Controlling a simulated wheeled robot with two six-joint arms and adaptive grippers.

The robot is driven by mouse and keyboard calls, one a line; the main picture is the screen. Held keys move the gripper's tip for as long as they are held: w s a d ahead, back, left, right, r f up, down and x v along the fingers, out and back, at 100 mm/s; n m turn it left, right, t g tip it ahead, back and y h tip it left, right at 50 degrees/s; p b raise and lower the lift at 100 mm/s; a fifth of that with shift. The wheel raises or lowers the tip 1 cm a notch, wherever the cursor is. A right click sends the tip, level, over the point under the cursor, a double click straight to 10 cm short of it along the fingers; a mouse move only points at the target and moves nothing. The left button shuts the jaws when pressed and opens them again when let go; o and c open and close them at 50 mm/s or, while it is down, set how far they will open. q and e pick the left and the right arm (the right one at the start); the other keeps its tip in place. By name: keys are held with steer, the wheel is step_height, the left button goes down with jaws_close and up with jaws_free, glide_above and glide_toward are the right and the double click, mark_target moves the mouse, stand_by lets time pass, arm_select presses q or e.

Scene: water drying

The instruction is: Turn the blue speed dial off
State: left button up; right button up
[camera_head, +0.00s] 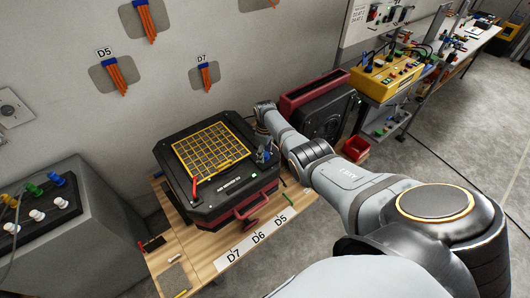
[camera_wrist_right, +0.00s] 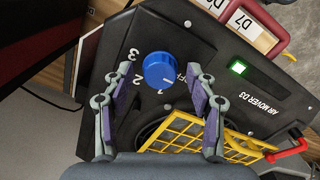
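The blue speed dial (camera_wrist_right: 158,68) is on the black panel of the air mover in the right wrist view. Labels 3, 2, 1 and a partly covered OFF surround it. A pale mark on its lower edge seems to point near the 1. My right gripper (camera_wrist_right: 160,74) is open, with one finger on each side of the dial; I cannot tell whether they touch it. My left gripper is not in view.
A green-lit switch (camera_wrist_right: 238,68) and a yellow grille (camera_wrist_right: 186,135) are close to the dial. The air mover stands on a wooden table (camera_head: 218,247). A grey box with coloured knobs (camera_head: 36,212) is at left; a dark red-trimmed machine (camera_head: 325,110) stands behind my right arm.

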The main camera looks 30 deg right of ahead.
steer(key=shift+r, duration=0.1)
step_height(320, 180, up, 12)
stand_by(0.5)
steer(key=shift+f, duration=0.25)
